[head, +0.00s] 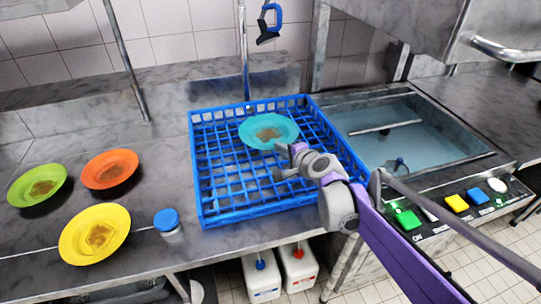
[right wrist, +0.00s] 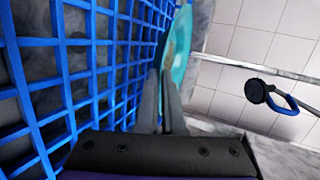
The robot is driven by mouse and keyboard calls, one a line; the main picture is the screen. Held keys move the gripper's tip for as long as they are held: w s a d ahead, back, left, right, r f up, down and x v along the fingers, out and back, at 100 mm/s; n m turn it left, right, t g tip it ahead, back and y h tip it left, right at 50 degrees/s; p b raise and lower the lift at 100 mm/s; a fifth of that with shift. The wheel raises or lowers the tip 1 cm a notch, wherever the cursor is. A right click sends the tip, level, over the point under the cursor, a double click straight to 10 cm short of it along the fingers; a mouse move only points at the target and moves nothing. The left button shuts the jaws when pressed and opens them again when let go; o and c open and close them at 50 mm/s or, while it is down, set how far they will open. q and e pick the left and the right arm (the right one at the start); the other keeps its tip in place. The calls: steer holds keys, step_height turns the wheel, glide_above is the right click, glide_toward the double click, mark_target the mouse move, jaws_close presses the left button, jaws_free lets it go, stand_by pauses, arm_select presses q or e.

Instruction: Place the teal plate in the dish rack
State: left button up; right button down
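The teal plate (head: 256,134), with a brown food stain at its centre, is over the back part of the blue dish rack (head: 205,212). It lies nearly flat, face up. My right gripper (head: 284,160) is at the plate's near right rim. In the right wrist view my right fingers (right wrist: 163,105) are close together with the rim of the teal plate (right wrist: 180,48) between them, and the rack grid (right wrist: 75,70) is close beside. I cannot tell whether the plate touches the rack. My left gripper is not in view.
Green (head: 22,187), orange (head: 96,177) and yellow (head: 75,238) plates with stains lie on the counter at left. A blue-capped jar (head: 168,225) stands near the rack. A water-filled sink (head: 405,140) is at right, and a spray head (head: 269,25) hangs behind.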

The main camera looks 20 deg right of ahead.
steer(key=f, duration=0.3)
steer(key=shift+s+f, duration=0.1)
steer(key=shift+s, duration=0.1)
steer(key=shift+w+f+b, duration=0.1)
steer(key=shift+f+b, duration=0.3)
steer(key=shift+f, duration=1.85)
steer(key=shift+f, duration=0.15)
steer(key=c, duration=1.4)
jaws_free()
steer(key=shift+c, duration=0.2)
steer(key=shift+o, duration=0.6)
